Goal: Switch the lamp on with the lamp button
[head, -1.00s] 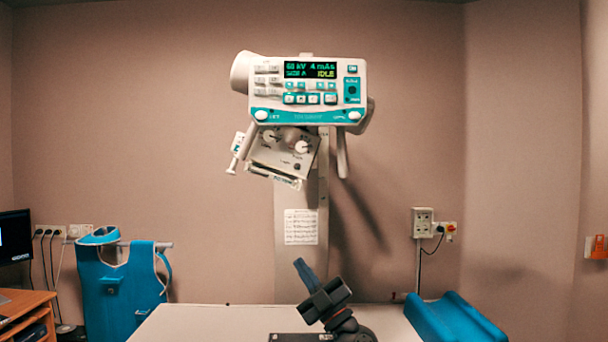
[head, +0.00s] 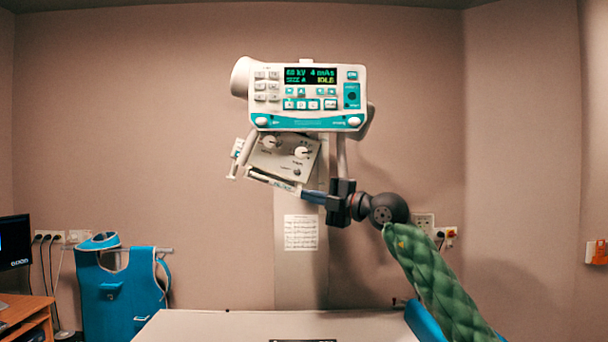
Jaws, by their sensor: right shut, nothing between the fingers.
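The lamp housing (head: 280,158) is a tilted pale box with two white knobs, hanging under the X-ray unit (head: 307,95). A small dark round button (head: 296,172), which looks like the lamp button, is low on its face, below the right knob; its label is too small to read. My right gripper (head: 309,196) is shut and empty. Its blue fingers point left, just below and right of the button, by the box's lower right corner. I cannot tell whether they touch the box. My left gripper is not in view.
A pale table (head: 270,325) lies below. A column (head: 287,268) with a paper sheet stands behind. A blue apron (head: 120,295) hangs at left. Open air lies left of the lamp housing.

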